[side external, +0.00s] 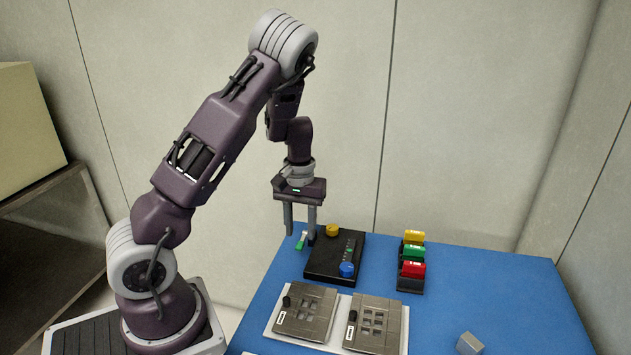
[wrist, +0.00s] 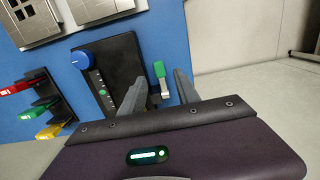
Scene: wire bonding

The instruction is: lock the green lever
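The green lever (side external: 301,240) stands at the left edge of a black control box (side external: 319,268) on the blue table. In the wrist view the green lever (wrist: 159,70) has a pale lower part and sits beside the box (wrist: 122,62). My gripper (side external: 300,236) is above that edge of the box, fingers pointing down. In the wrist view my gripper (wrist: 158,88) is open, with one finger on each side of the lever. I cannot tell whether either finger touches it.
The box carries a yellow knob (side external: 332,230) and a blue knob (side external: 347,270). A rack with yellow, green and red pieces (side external: 413,268) stands to its right. Two metal fixtures (side external: 305,311) (side external: 374,322) lie in front. A grey block (side external: 468,343) sits front right. The table's right side is clear.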

